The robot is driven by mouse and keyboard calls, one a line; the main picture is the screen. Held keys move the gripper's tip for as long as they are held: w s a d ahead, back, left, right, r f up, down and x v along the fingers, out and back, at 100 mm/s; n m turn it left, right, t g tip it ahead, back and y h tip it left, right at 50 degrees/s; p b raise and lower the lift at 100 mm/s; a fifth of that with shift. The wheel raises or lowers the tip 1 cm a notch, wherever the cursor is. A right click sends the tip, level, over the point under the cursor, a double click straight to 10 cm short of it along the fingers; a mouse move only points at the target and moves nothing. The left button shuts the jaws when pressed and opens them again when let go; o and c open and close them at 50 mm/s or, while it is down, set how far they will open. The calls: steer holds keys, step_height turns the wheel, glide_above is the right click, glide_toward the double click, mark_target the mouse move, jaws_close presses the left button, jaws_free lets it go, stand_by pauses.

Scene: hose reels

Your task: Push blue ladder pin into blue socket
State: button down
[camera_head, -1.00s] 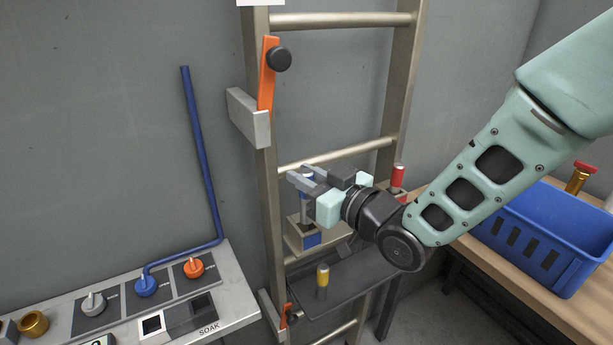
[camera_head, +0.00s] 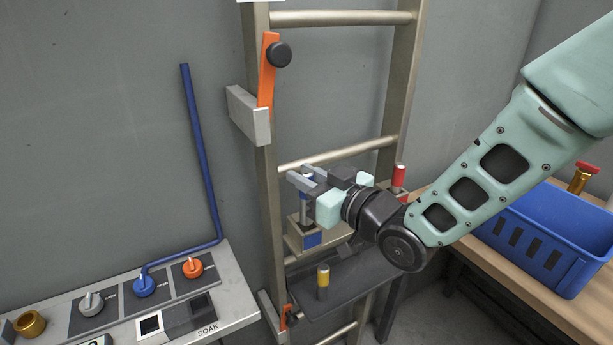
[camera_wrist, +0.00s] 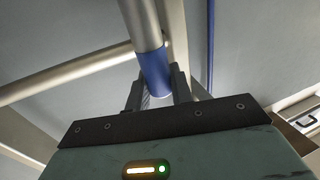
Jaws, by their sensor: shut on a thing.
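The blue ladder pin (camera_wrist: 154,72) shows in the wrist view as a silver rod with a blue section between my fingers. My gripper (camera_wrist: 157,90) is shut on that blue section. In the head view my gripper (camera_head: 301,180) is in front of the ladder, with the pin (camera_head: 304,211) upright below its fingertips. The blue socket (camera_head: 312,239) is a tan block with a blue patch, directly below the pin. The pin's lower end meets or nearly meets the block's top; I cannot tell how deep it sits.
A yellow-topped pin (camera_head: 323,281) stands on a dark tray (camera_head: 350,279) below. A red-topped pin (camera_head: 398,177) is behind my wrist. The ladder (camera_head: 266,190) has an orange latch (camera_head: 268,72). A knob panel (camera_head: 228,301) is left; a blue crate (camera_head: 533,250) is right.

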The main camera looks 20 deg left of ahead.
steer(key=shift+f+b, duration=2.45)
steer(key=shift+f, duration=0.2)
steer(key=c, duration=1.1)
jaws_free()
steer(key=shift+c, duration=0.2)
steer(key=b+v, duration=0.3)
steer(key=v, duration=1.4)
steer(key=shift+s+d+b, duration=0.2)
steer(key=shift+b, duration=0.2)
steer(key=shift+r, duration=0.1)
